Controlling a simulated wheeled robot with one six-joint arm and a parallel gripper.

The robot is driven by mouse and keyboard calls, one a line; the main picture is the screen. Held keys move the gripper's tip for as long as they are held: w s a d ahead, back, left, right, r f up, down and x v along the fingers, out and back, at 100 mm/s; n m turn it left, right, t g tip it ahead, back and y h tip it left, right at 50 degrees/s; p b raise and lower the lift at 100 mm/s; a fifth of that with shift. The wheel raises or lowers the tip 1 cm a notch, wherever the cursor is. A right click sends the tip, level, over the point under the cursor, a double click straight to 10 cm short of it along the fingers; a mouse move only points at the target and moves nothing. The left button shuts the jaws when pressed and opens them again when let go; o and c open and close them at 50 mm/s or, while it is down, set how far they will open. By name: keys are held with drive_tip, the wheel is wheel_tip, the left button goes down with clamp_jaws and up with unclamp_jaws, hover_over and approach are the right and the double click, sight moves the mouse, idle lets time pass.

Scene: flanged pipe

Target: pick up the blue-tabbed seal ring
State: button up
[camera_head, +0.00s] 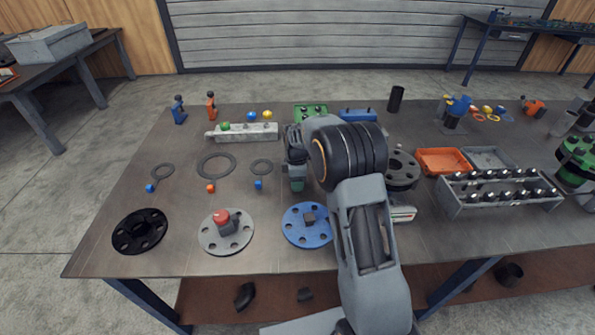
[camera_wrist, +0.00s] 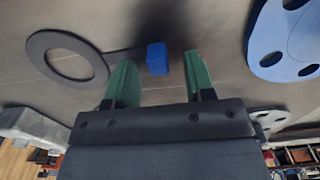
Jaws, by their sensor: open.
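A dark grey seal ring (camera_head: 261,166) with a blue block tab (camera_head: 258,184) lies flat on the table, left of my gripper (camera_head: 297,179) in the head view. In the wrist view the ring (camera_wrist: 37,52) is at the upper left, and its blue tab (camera_wrist: 157,58) shows between the tips of the two green fingers of my gripper (camera_wrist: 159,66). My gripper is open and empty. Contact between the fingers and the tab cannot be told. Another thin ring (camera_head: 162,170) with a blue tab (camera_head: 150,187) lies at the far left.
A larger ring (camera_head: 216,165) with an orange tab (camera_head: 210,188) lies between the blue-tabbed rings. Black (camera_head: 128,239), grey (camera_head: 239,240) and blue (camera_head: 294,235) flanges line the front. A grey block (camera_head: 262,131) stands behind. Bare table surrounds the rings.

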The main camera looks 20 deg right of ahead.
drive_tip(key=shift+c, duration=0.5)
clamp_jaws()
drive_tip(key=shift+r, duration=0.15)
